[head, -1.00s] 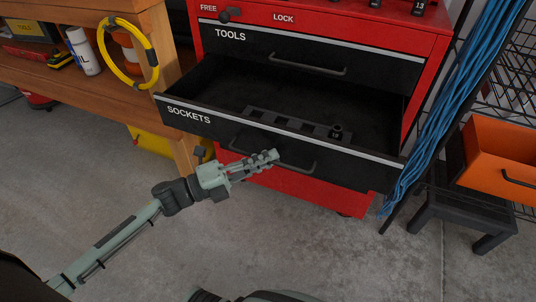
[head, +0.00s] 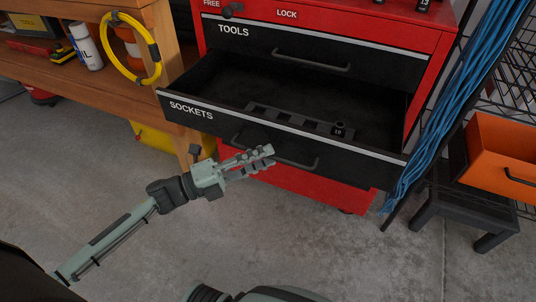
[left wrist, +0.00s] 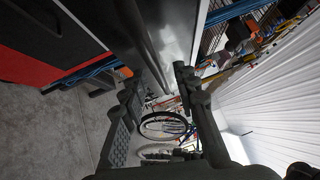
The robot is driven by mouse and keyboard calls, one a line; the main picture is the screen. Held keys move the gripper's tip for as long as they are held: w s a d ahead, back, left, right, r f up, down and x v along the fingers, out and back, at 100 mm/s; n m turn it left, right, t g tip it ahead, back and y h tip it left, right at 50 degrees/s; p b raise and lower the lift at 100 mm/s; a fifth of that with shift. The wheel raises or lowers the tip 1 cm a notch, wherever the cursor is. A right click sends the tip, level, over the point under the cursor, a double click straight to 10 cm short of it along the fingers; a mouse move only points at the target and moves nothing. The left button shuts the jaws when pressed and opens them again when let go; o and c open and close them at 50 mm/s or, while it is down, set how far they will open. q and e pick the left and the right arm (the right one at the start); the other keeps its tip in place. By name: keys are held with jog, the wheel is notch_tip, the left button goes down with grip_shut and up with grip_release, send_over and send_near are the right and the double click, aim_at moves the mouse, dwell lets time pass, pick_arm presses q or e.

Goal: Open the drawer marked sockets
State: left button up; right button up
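The drawer marked SOCKETS (head: 350,160) is pulled out of the red cabinet, and its dark inside shows. A socket rail (head: 290,119) with a socket marked 19 (head: 338,130) lies in it. The drawer's bar handle (head: 300,166) is on the black front. My left gripper (head: 268,158) is at the front of the drawer, its fingers overlapping the handle's left part in the head view. In the left wrist view its two fingers (left wrist: 155,100) are apart, with a dark bar (left wrist: 138,35) running between and beyond them. Whether they touch it is unclear. My right gripper is not seen.
The TOOLS drawer (head: 385,66) above is shut. A lock knob (head: 232,10) sits near FREE. A wooden bench (head: 105,84) stands left, with a yellow coil (head: 107,50). Blue cables (head: 440,110), a black stool (head: 455,215) and an orange bin (head: 495,145) are right. The concrete floor in front is clear.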

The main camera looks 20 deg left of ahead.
pick_arm(q)
jog(key=v, duration=1)
jog(key=shift+s, duration=0.2)
jog(key=shift+a, duration=0.1)
jog(key=w+a+f+n+y, duration=0.3)
jog(key=f+n+y, duration=0.2)
jog(key=n+y, duration=0.35)
jog(key=w+a+f+n+y, duration=0.3)
jog(key=a+f+n+y, duration=0.15)
jog(key=n+y, duration=0.4)
jog(key=s+d+f+n+g, duration=0.3)
jog(key=s+f+n+g, duration=0.2)
jog(key=s, duration=0.3)
jog(key=s+d+f+n+g+h+p, duration=0.1)
jog(key=s+d+f+n+g, duration=0.2)
jog(key=s+f+n+g, duration=0.2)
jog(key=s, duration=0.3)
jog(key=shift+d+n, duration=0.3)
jog(key=shift+d, duration=0.1)
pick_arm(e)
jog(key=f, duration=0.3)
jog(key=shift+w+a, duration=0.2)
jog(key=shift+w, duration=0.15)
pick_arm(q)
jog(key=shift+s, duration=0.1)
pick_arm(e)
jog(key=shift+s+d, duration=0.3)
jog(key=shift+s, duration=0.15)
